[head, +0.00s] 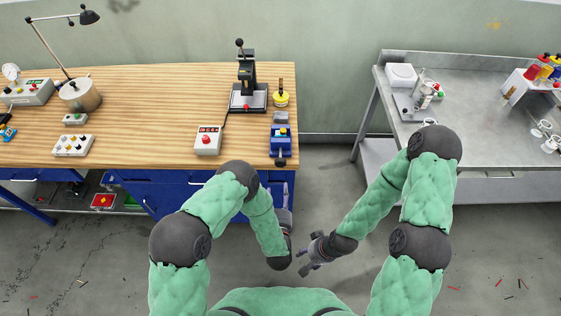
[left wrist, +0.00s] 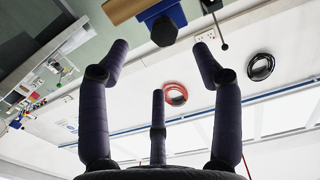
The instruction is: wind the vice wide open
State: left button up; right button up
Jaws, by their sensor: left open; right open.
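The blue vice (head: 281,140) is fixed at the right front corner of the wooden workbench, with a dark handle end (head: 281,162) facing me. My left gripper (head: 286,190) is in front of and below the vice, pointing up, empty and apart from it. My right gripper (head: 309,258) is open and empty, low over the floor. The vice's jaw gap is too small to tell.
The wooden workbench (head: 150,100) holds a black press (head: 247,85), a yellow-topped item (head: 281,98) and a control box with a red button (head: 208,140) near the vice. A grey metal table (head: 460,75) stands to the right. The floor between them is open.

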aim_at(280, 165)
pick_arm(q)
jog(key=w, duration=1)
jog(key=shift+w+r, duration=0.3)
jog(key=shift+r, duration=0.1)
jog(key=shift+c, duration=0.2)
jog(key=c, duration=1.1)
